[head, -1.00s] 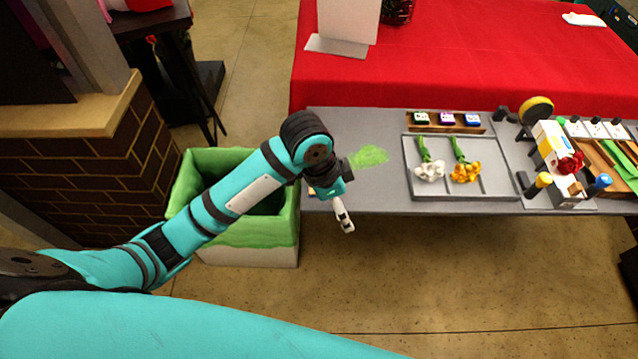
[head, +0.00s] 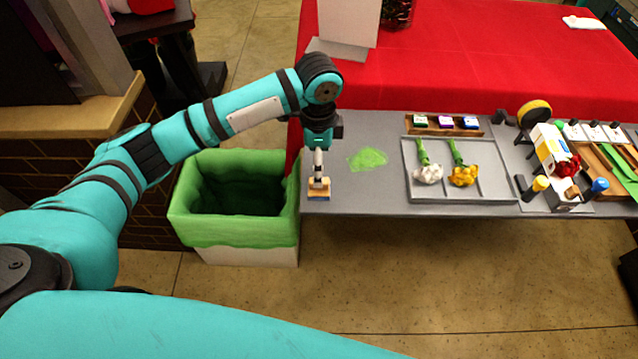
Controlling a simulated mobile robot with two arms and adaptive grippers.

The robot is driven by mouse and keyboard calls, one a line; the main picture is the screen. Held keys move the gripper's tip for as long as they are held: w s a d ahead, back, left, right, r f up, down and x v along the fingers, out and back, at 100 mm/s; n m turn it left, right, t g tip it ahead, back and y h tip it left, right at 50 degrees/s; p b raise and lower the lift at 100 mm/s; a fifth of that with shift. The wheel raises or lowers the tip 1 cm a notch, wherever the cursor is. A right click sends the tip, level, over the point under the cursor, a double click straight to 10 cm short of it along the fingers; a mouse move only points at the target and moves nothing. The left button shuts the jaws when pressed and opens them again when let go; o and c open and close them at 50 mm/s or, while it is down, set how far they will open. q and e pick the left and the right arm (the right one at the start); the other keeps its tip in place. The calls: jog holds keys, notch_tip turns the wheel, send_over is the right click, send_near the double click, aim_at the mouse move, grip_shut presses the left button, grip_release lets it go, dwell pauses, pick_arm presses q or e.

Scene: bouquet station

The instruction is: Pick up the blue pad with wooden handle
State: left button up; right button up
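The blue pad with wooden handle (head: 319,192) lies at the left front corner of the grey table, its blue base showing below the tan wood. My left gripper (head: 319,178) points straight down at it, with the fingertips at the wooden handle. The fingers overlap in this view, so I cannot tell whether they are open or closed around the handle. The pad appears to rest on the table. My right gripper is not in view.
A green-lined bin (head: 235,240) stands just left of the table. A green smear (head: 367,159) lies right of the pad. A grey tray (head: 460,195) holds white and orange flowers. A small rack (head: 444,126) with coloured blocks stands behind it.

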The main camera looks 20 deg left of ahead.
pick_arm(q)
notch_tip(320, 180, down, 4)
notch_tip(320, 180, down, 4)
jog(key=shift+w+f+p, duration=0.1)
jog(key=shift+f+p, duration=0.05)
jog(key=shift+p, duration=0.8)
jog(key=shift+f, duration=0.45)
jog(key=c, duration=1.4)
jog(key=shift+o, duration=0.2)
jog(key=shift+r, duration=0.1)
